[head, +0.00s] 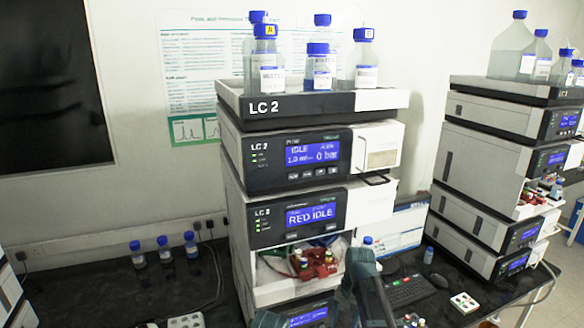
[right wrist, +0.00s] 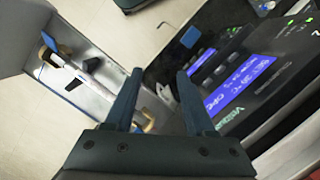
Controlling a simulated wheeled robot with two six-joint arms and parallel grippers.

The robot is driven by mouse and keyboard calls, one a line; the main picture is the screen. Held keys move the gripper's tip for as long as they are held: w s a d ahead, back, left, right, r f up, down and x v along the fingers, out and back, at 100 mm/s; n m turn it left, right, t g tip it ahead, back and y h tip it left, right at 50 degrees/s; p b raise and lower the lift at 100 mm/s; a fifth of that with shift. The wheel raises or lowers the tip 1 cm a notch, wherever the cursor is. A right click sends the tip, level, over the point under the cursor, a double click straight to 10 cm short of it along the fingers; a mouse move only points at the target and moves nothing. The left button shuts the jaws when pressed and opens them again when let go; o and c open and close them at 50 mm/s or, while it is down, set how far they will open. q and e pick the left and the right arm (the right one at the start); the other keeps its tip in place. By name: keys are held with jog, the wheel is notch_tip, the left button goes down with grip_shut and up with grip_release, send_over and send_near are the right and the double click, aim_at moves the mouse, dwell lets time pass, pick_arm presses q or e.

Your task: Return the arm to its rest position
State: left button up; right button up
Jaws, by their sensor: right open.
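My right gripper (right wrist: 160,78) is open in the right wrist view, with nothing between its two dark fingers. In the head view, a dark blue-grey part of what looks like my right arm shows at the bottom centre, in front of the lower part of the LC 2 stack (head: 318,103). That part hides some of the stack's lower right side. My left gripper is not in view.
Capped bottles (head: 267,65) stand on the LC 2 stack. Another stack (head: 480,163) is at right, with a keyboard (head: 410,290) between. Small blue-capped bottles (head: 164,252) stand at left. The right wrist view shows a grey bin (right wrist: 52,20) and pale floor.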

pick_arm(q)
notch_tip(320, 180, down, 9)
jog(key=b, duration=0.7)
pick_arm(e)
jog(key=s+a+f+n+t+h, duration=0.1)
jog(key=s+a+f+n, duration=0.3)
jog(key=s, duration=0.4)
jog(key=s+a+f+n+h, duration=0.2)
jog(key=s+a+f+n, duration=0.3)
jog(key=s, duration=0.4)
jog(key=shift+f+n+t, duration=0.3)
jog(key=shift+n+t, duration=0.1)
jog(key=shift+n, duration=0.2)
